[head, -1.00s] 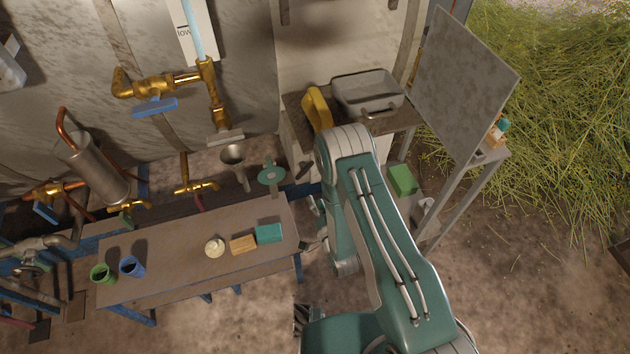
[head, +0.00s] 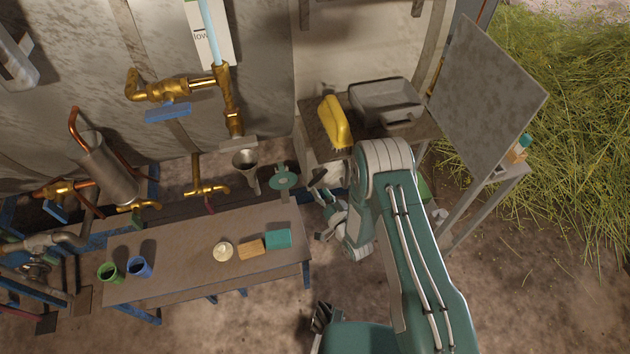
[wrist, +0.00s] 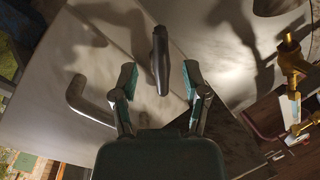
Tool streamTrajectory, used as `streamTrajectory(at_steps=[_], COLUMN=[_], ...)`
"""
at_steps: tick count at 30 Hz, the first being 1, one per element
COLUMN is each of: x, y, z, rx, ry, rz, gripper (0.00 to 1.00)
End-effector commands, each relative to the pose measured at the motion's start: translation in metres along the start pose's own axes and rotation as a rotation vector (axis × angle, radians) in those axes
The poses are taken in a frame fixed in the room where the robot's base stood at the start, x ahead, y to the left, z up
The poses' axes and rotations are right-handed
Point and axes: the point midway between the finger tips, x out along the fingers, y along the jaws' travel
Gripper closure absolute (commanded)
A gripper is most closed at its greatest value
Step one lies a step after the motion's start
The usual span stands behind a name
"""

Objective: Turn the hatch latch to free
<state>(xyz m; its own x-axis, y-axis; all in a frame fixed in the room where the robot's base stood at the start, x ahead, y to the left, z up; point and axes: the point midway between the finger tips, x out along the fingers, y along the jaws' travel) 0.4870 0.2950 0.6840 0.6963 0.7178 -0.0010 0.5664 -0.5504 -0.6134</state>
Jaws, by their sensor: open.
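A dark latch lever (wrist: 160,60) stands out from a pale grey hatch panel (wrist: 115,70) in the wrist view. My gripper (wrist: 160,82) is open, one finger on each side of the lever's lower end. The lever lies roughly lengthwise between the fingers, with a gap on both sides; I cannot tell how far in depth it is from the tips. A bent grey handle (wrist: 82,100) is on the panel left of my gripper. In the head view my gripper (head: 328,225) is low beside the bench, partly hidden by my arm.
A bench (head: 175,265) with cups and small blocks stands left of my arm. A funnel (head: 245,160) and brass valves (head: 207,188) are close left. An upright board (head: 487,85) stands right.

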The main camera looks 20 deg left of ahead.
Motion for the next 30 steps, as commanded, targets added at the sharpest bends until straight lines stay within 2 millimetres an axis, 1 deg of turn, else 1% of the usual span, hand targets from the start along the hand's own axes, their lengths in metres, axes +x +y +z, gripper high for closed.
streamTrajectory(at_steps=[1, 3, 6, 9, 12, 19, 20, 21, 23, 24, 30], x=[0.010, 0.022, 0.035, 0.044, 0.048, 0.049, 0.048, 0.048, 0.048, 0.048, 0.049], y=[-0.001, -0.001, 0.000, 0.000, 0.000, 0.000, 0.000, 0.000, 0.000, 0.000, 0.001], z=[0.000, 0.000, 0.000, 0.000, 0.000, 0.000, 0.000, 0.000, 0.000, 0.000, 0.000], rx=[-0.001, -0.001, 0.000, 0.001, 0.001, 0.002, 0.002, 0.002, 0.001, 0.001, 0.001], ry=[0.001, 0.001, 0.001, 0.000, 0.000, 0.000, 0.000, 0.000, 0.000, 0.000, 0.001], rz=[-0.004, -0.003, -0.001, 0.000, 0.000, 0.001, 0.001, 0.001, 0.001, 0.001, 0.002], gripper=[0.41, 0.41, 0.41, 0.41, 0.41, 0.41, 0.50, 0.68, 0.94, 1.00, 1.00])
